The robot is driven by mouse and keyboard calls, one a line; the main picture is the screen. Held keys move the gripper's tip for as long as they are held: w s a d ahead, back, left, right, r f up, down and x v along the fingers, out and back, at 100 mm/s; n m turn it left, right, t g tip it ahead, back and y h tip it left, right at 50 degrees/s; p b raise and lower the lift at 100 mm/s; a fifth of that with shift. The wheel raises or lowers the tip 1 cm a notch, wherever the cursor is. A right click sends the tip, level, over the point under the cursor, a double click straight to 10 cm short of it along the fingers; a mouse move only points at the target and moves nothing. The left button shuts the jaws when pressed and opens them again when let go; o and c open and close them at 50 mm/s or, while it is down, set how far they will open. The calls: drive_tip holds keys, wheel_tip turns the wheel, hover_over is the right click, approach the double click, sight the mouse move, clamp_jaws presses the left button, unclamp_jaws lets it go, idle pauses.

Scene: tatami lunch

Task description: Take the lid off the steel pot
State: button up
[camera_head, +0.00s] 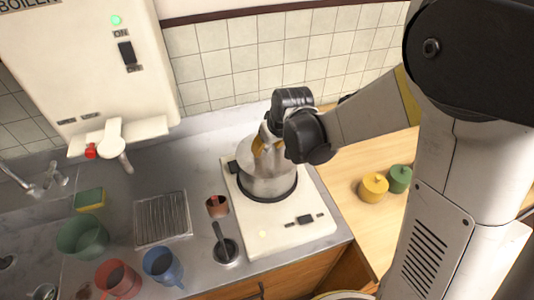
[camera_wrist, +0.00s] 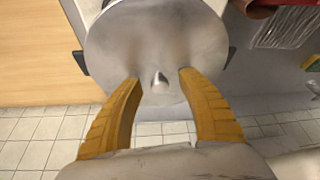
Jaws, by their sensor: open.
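The steel pot (camera_head: 268,186) stands on the white cooktop at the middle of the head view. Its round steel lid (camera_wrist: 157,40) fills the upper middle of the wrist view, with a small metal knob (camera_wrist: 159,82) at its centre. My gripper (camera_wrist: 158,76) is open over the lid, with one yellow finger on each side of the knob and gaps between. In the head view my gripper (camera_head: 262,146) hangs right above the pot and hides part of the lid. Whether the fingertips touch the lid I cannot tell.
The white cooktop (camera_head: 315,230) sits on the grey counter. A ladle rest (camera_head: 225,251) and a small brown cup (camera_head: 217,206) stand left of it. Yellow (camera_head: 373,187) and green (camera_head: 399,178) jars stand right on the wooden surface. The boiler (camera_head: 85,60) is at upper left.

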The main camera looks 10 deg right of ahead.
clamp_jaws()
drive_tip(key=shift+r, duration=0.1)
idle(0.3)
